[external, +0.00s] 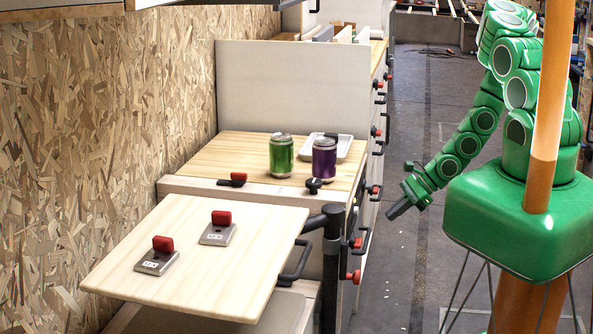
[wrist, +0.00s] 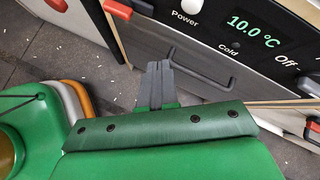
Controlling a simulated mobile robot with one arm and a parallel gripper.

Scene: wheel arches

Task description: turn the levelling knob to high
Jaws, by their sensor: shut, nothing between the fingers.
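Two red knobs sit on small metal plates on the light wooden board in the external view, a near one (external: 163,243) and a far one (external: 221,217). Their plate labels are too small to read, so I cannot tell which is the levelling knob. My gripper (external: 398,207) is shut and empty, low over the floor to the right of the counter and well apart from both knobs. In the wrist view my gripper (wrist: 158,68) points toward a front panel with a 10.0 °C display (wrist: 254,27) and the words Power, Cold and Off.
A green can (external: 281,157), a purple can (external: 324,160) and a white tray (external: 347,148) stand on the counter behind the board (external: 210,276). A dark post (external: 333,262) and handles with red parts line the counter's right side. The floor around my gripper is clear.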

